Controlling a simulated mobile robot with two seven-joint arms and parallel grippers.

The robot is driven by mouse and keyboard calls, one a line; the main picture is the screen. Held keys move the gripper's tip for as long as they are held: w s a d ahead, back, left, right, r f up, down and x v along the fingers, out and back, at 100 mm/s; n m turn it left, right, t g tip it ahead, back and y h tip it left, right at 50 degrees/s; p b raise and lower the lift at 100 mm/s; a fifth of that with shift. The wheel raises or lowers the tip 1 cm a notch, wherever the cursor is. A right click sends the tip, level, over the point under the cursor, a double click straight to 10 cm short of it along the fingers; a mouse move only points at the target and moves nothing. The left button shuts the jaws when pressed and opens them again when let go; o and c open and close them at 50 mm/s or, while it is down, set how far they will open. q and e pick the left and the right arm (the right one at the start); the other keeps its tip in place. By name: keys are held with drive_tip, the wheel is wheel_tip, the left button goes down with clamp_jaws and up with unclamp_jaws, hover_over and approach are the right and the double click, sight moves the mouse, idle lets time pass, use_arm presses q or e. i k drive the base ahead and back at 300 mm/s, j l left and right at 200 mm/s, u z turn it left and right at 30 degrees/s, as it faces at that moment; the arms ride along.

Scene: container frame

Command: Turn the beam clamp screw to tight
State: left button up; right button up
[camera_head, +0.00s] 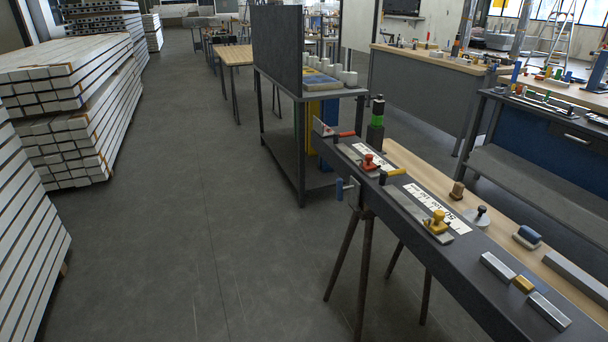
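A long dark grey beam (474,262) runs from the middle of the view to the lower right. What looks like the beam clamp, with a screw and blue handle (339,189), sticks out from the beam's left side near its far end. The handle stands about upright. I cannot tell how tight the screw is, and the clamp's jaws are too small to make out. Neither of my grippers is in view.
Red-knobbed (369,161) and yellow-knobbed (437,219) tools, white label strips and metal bars (549,309) lie on the beam. Dark legs (344,262) support it. A grey shelf table (277,142) stands behind. Stacked white bars (77,100) line the left. The floor between is clear.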

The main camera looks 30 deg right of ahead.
sight(340, 188)
drive_tip(key=i+j, duration=0.1)
drive_tip(key=i, duration=1.2)
drive_tip(key=i+z, duration=0.45)
drive_tip(key=i+j+z, duration=0.25)
drive_tip(key=i+z, duration=0.25)
drive_tip(key=i+j+z, duration=0.15)
drive_tip(key=z, duration=0.3)
drive_tip(key=i+j+z, duration=0.15)
drive_tip(key=j+z, duration=0.3)
drive_tip(key=i+j+z, duration=0.15)
drive_tip(key=j+z, duration=0.5)
drive_tip(key=i+j+z, duration=0.1)
drive_tip(key=j+z, duration=0.2)
drive_tip(key=j, duration=0.15)
